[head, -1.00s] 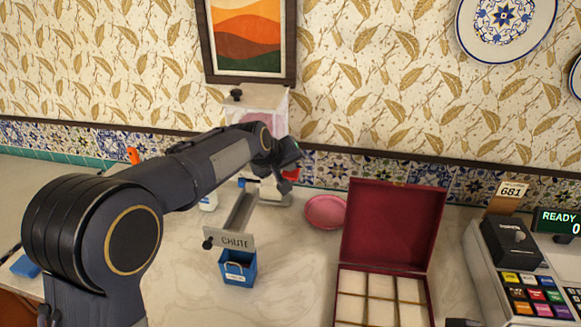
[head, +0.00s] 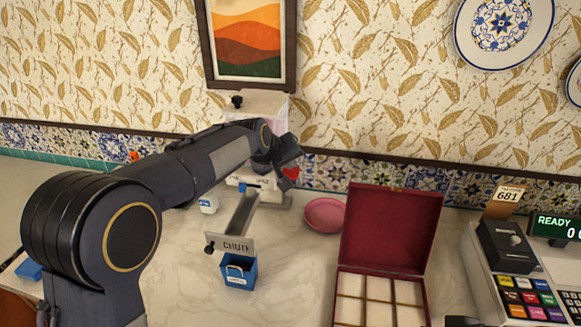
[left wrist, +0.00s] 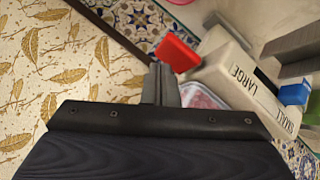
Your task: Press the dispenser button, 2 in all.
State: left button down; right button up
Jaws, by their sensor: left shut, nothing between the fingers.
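The dispenser (head: 262,103) stands against the back wall, its upper part mostly hidden by my left arm. Its pale base (left wrist: 237,75) reads LARGE and SMALL in the left wrist view. A red button (left wrist: 178,52) sits on the LARGE side and a blue button (left wrist: 293,93) on the SMALL side. The red button (head: 291,173) also shows in the head view, just below my left gripper (head: 290,150). That gripper is shut and empty; its fingertips (left wrist: 160,72) appear close to the red button. I cannot tell whether they touch.
A chute (head: 238,222) slopes forward to a small blue bucket (head: 239,271). A pink dish (head: 324,215) lies right of the dispenser. An open red box (head: 390,230) with compartments and a cash register (head: 525,270) stand farther right. Bare counter lies in front.

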aim_at(289, 174)
pick_arm(q)
jog(key=shift+r, duration=0.35)
notch_tip(289, 174, up, 5)
jog(key=p, duration=0.4)
dwell(0.3)
dwell(0.5)
